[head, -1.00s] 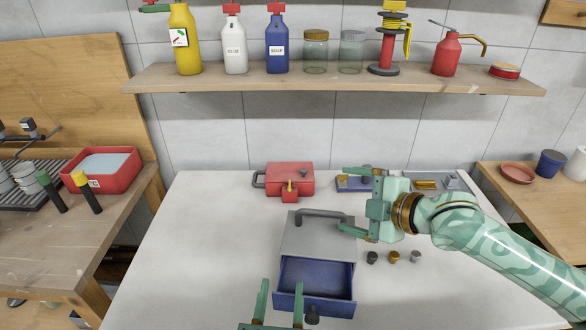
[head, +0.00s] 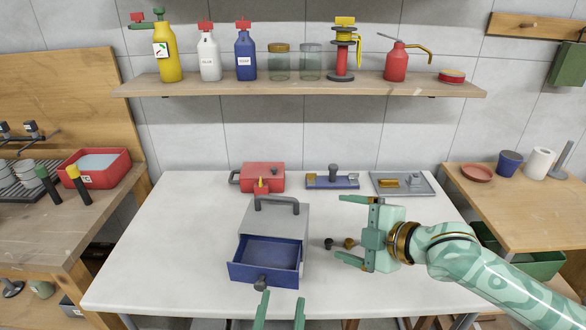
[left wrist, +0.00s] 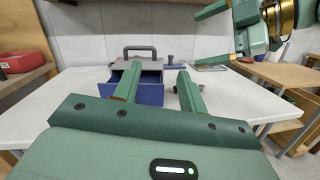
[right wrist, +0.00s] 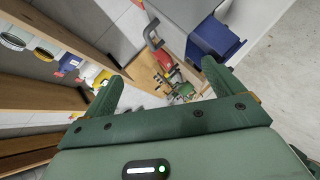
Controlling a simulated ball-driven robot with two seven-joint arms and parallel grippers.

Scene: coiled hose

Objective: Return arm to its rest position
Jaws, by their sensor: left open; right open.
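My right gripper (head: 345,230) is open and empty over the right half of the white table, its fingers pointing left toward the grey cabinet (head: 290,225). My right arm comes in from the right edge. My left gripper (head: 280,310) shows only its finger ends at the bottom of the head view, in front of the cabinet, open and empty. In the left wrist view its fingers (left wrist: 157,85) stand apart before the cabinet. The cabinet's blue drawer (head: 265,270) is pulled out and looks empty. The right wrist view shows its fingers apart (right wrist: 170,85).
A red box (head: 262,176), a blue tray (head: 325,182) and a grey tray (head: 410,186) lie at the table's back. Small dark and brass knobs (head: 329,243) lie beside the right gripper. The shelf (head: 300,88) holds bottles and jars. The table's front left is clear.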

